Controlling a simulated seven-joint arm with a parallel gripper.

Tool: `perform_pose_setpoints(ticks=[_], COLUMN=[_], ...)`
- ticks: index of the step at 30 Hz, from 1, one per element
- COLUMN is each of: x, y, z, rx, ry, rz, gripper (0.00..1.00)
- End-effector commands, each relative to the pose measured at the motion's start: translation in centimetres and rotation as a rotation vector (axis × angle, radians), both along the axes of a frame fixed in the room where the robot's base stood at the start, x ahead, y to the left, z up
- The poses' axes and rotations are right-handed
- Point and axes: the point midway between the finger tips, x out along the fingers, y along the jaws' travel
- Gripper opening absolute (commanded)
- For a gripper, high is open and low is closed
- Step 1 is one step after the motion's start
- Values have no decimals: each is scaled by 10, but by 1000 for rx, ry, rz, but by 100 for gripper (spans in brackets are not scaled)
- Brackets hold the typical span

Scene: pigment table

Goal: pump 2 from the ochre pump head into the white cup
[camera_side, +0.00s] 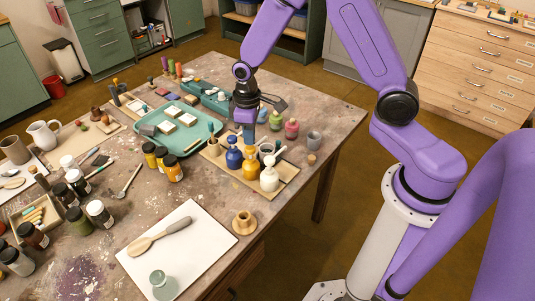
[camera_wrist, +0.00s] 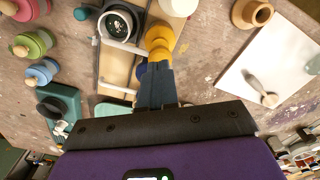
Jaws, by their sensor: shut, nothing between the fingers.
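The ochre pump bottle (camera_side: 250,167) stands on a wooden board between a blue bottle (camera_side: 234,159) and a white bottle (camera_side: 269,180). Its yellow pump head (camera_wrist: 160,38) shows in the wrist view. My gripper (camera_side: 248,140) is shut and empty, pointing down just above the ochre bottle's top. In the wrist view its closed fingertips (camera_wrist: 155,66) lie beside the yellow head; I cannot tell whether they touch. A pale-rimmed cup with a dark inside (camera_wrist: 118,24) stands behind the bottles, partly hidden in the side view; it may be the white cup. Its contents are unclear.
A wooden board (camera_side: 286,181) carries the bottles. A teal tray (camera_side: 205,146) lies to the left. Small coloured jars (camera_side: 291,129) and a grey cup (camera_side: 314,139) stand to the right.

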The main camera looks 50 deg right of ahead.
Motion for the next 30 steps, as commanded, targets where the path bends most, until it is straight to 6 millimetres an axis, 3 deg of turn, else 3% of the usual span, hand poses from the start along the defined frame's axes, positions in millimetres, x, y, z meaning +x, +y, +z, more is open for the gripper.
perform_pose_setpoints(ticks=[10,30], x=[0,0], y=[0,0], z=[4,58], rx=[1,1], ry=[-1,-1], rz=[0,0], gripper=[0,0])
